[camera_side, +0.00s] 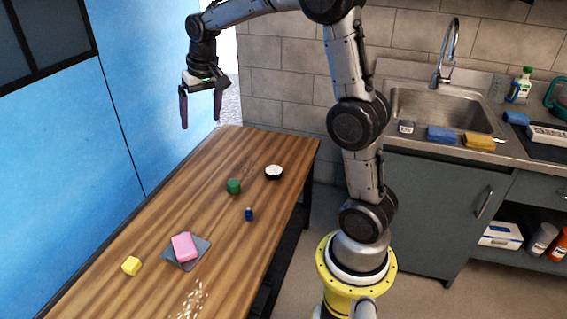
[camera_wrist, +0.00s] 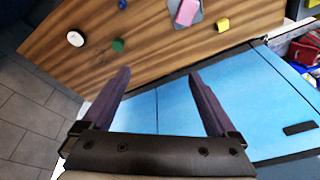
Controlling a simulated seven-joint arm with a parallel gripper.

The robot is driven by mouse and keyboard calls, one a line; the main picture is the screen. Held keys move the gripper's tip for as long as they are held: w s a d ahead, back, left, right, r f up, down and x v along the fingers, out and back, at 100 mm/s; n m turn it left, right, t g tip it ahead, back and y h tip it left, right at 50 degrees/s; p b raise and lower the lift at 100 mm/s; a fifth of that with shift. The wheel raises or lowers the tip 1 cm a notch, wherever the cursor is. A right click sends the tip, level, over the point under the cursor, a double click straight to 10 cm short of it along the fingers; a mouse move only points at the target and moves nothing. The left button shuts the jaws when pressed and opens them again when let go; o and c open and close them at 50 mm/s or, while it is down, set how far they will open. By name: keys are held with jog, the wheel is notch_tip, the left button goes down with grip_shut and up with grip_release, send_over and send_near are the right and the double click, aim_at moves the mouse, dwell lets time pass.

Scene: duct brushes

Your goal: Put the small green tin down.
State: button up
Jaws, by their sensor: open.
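The small green tin (camera_side: 234,186) stands on the wooden table (camera_side: 205,200), towards its far half. It also shows in the wrist view (camera_wrist: 118,45), small and beyond my fingers. My gripper (camera_side: 201,108) is open and empty, raised well above the table's far left end and apart from the tin. In the wrist view my gripper's two fingers (camera_wrist: 160,78) are spread with nothing between them.
On the table are a white-topped dark round thing (camera_side: 274,172), a small blue item (camera_side: 249,214), a pink block (camera_side: 184,246) on a grey square (camera_side: 197,254), a yellow block (camera_side: 131,265) and scattered pale bits (camera_side: 193,300). A blue wall (camera_side: 140,90) stands left. A sink (camera_side: 440,108) is at right.

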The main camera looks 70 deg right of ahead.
jog(key=s+a+n+t, duration=0.1)
jog(key=s+a, duration=0.3)
jog(key=s, duration=0.4)
jog(key=s+a+n+t, duration=0.1)
jog(key=s+a+n, duration=0.2)
jog(key=s, duration=0.6)
jog(key=s+a+n+t, duration=0.1)
jog(key=s+a+n, duration=0.1)
jog(key=s+a, duration=0.5)
jog(key=shift+s+r+n+y, duration=0.4)
jog(key=shift+s, duration=0.55)
